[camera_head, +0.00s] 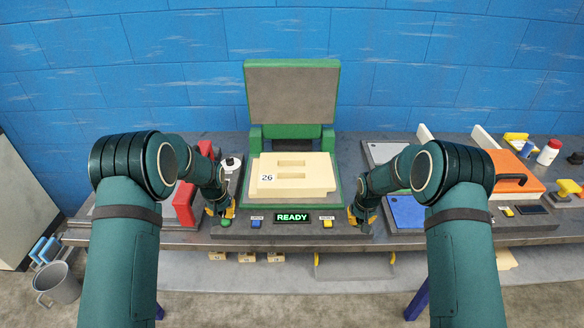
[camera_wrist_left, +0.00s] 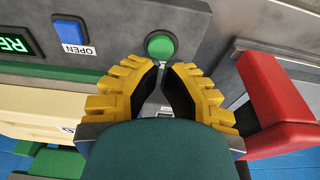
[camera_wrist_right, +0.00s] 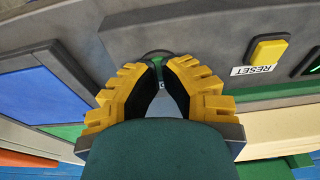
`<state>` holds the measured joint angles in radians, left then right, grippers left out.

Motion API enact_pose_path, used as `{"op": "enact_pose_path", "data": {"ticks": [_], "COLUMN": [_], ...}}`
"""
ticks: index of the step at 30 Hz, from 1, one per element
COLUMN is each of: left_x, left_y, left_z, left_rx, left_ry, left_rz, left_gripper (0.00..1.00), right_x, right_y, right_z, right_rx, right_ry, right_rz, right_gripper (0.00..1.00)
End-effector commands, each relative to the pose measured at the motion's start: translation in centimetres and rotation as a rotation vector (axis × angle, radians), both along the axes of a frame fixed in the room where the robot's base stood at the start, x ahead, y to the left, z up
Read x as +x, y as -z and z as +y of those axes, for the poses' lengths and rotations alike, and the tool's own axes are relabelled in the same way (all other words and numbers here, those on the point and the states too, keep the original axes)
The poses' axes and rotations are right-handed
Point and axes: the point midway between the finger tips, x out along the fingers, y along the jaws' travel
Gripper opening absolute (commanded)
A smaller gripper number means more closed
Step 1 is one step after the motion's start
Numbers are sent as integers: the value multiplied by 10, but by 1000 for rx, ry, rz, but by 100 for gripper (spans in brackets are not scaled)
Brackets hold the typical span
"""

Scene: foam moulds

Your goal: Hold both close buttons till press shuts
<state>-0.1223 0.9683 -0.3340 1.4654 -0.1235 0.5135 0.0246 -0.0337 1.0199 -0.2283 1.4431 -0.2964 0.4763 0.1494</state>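The press (camera_head: 247,185) has its green-framed lid (camera_head: 291,90) raised. A cream foam mould (camera_head: 290,177) labelled 26 lies inside. The green sign (camera_head: 292,217) reads READY. The left green close button (camera_wrist_left: 160,45) shows in the left wrist view, just beyond the tips of my left gripper (camera_wrist_left: 163,66). That gripper (camera_head: 219,216) is shut and empty above the press's front-left corner. My right gripper (camera_wrist_right: 163,65) is shut and empty at the front-right corner (camera_head: 359,220). It hides most of the right button; only a thin green and dark rim (camera_wrist_right: 157,53) shows. Contact with either button cannot be told.
A blue OPEN button (camera_wrist_left: 71,32) and a yellow RESET button (camera_wrist_right: 268,50) flank the sign. A red clamp-like part (camera_head: 184,203) stands left of the press. A blue panel (camera_head: 405,211) and an orange-topped block (camera_head: 513,175) lie to the right.

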Motion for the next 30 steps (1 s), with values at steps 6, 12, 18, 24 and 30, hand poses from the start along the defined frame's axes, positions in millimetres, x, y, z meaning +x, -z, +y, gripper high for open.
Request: {"op": "enact_pose_path", "data": {"ticks": [6,12,18,24,30], "left_x": [0,0,0,0,0], "left_y": [5,10,14,19,23], "left_z": [0,0,0,0,0], "left_rx": [0,0,0,0,0], "left_ry": [0,0,0,0,0], "left_rz": [0,0,0,1,0], "left_gripper": [0,0,0,0,0], "right_x": [0,0,-1,-1,-1], "right_y": [1,1,1,1,1], "right_z": [0,0,0,0,0], "right_rx": [0,0,0,0,0], "right_ry": [0,0,0,0,0], "right_rz": [1,2,2,2,2], "right_gripper": [0,0,0,0,0]}}
